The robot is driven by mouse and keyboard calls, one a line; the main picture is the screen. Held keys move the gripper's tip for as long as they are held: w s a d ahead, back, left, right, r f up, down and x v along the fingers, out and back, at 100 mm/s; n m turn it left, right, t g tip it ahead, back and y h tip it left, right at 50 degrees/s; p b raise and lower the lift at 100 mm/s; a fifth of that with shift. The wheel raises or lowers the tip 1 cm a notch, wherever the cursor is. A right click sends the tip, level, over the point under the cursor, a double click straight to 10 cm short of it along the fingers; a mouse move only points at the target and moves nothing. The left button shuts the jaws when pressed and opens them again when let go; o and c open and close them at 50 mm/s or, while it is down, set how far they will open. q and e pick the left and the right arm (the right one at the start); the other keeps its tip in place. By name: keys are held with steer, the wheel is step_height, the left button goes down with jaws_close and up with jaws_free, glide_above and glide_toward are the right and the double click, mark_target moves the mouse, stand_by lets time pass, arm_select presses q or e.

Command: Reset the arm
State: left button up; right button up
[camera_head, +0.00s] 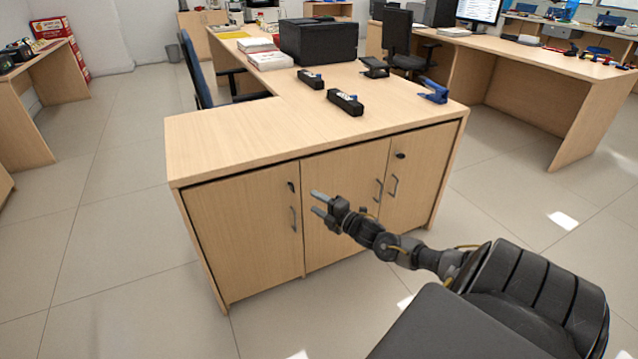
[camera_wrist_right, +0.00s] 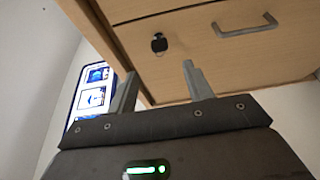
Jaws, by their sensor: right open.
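My right gripper (camera_head: 318,203) is in front of the wooden counter's cabinet doors, below the countertop (camera_head: 235,135). Its two fingers are apart with nothing between them. In the right wrist view the open fingers (camera_wrist_right: 160,88) point toward a wooden front with a black lock (camera_wrist_right: 159,43) and a metal handle (camera_wrist_right: 245,26). I cannot tell whether the fingers touch the wood. My right arm comes in from the lower right in the head view. My left gripper is not in view.
Two black devices (camera_head: 345,102) (camera_head: 310,79), a blue stapler-like tool (camera_head: 433,91) and a black box-shaped machine (camera_head: 318,41) stand on the counter. Office chairs (camera_head: 398,38) (camera_head: 197,75) stand behind it. Another desk (camera_head: 590,100) is at right. The tiled floor at left is clear.

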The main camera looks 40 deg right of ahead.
stand_by(0.6)
